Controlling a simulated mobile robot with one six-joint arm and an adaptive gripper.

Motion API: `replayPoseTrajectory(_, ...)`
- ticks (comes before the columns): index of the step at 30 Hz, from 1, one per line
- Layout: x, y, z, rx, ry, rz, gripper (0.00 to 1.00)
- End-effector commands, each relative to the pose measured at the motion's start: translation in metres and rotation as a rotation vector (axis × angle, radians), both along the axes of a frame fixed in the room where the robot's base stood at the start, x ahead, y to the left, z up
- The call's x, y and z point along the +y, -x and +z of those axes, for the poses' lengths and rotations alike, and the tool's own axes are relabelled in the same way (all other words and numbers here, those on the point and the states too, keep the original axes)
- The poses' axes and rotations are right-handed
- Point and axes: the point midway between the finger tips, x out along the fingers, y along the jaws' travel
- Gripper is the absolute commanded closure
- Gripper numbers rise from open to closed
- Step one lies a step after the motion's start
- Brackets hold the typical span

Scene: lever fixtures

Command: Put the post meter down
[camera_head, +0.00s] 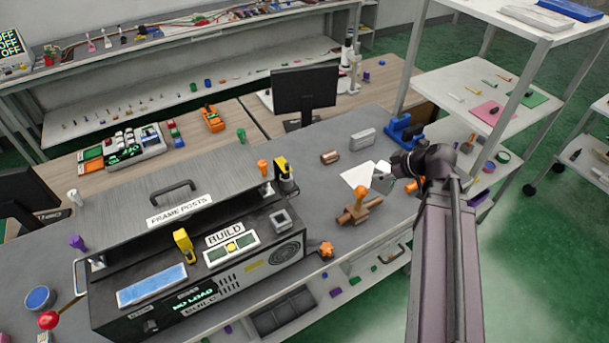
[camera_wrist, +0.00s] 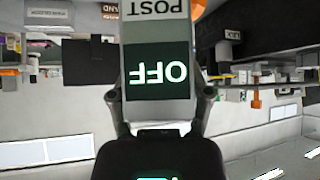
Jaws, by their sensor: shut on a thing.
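The post meter is a pale grey block with a POST label and a dark screen reading OFF; in the wrist view the post meter (camera_wrist: 160,35) fills the middle, upside down. My gripper (camera_wrist: 165,105) is shut on it, with one finger on each side. In the head view the post meter (camera_head: 382,183) shows only in small part at the tip of my gripper (camera_head: 393,178). It appears over or beside a white sheet (camera_head: 355,175) on the grey worktop (camera_head: 310,185). I cannot tell whether its underside touches anything.
A brown wooden piece with an orange knob (camera_head: 358,210) stands near the gripper. A bronze cylinder (camera_head: 330,157), a grey case (camera_head: 363,139) and a blue fixture (camera_head: 404,130) lie behind. The black BUILD console (camera_head: 200,270) fills the left. A white shelf rack (camera_head: 440,85) rises at right.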

Motion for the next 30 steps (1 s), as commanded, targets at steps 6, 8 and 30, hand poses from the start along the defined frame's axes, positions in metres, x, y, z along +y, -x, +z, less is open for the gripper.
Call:
replayPoseTrajectory(6, 0.011, -0.019, -0.001, 0.001, 0.002, 0.002, 0.98)
replayPoseTrajectory(8, 0.018, -0.027, -0.003, 0.002, 0.002, 0.004, 0.98)
replayPoseTrajectory(30, 0.187, -0.162, -0.043, 0.003, 0.003, 0.03, 0.98)
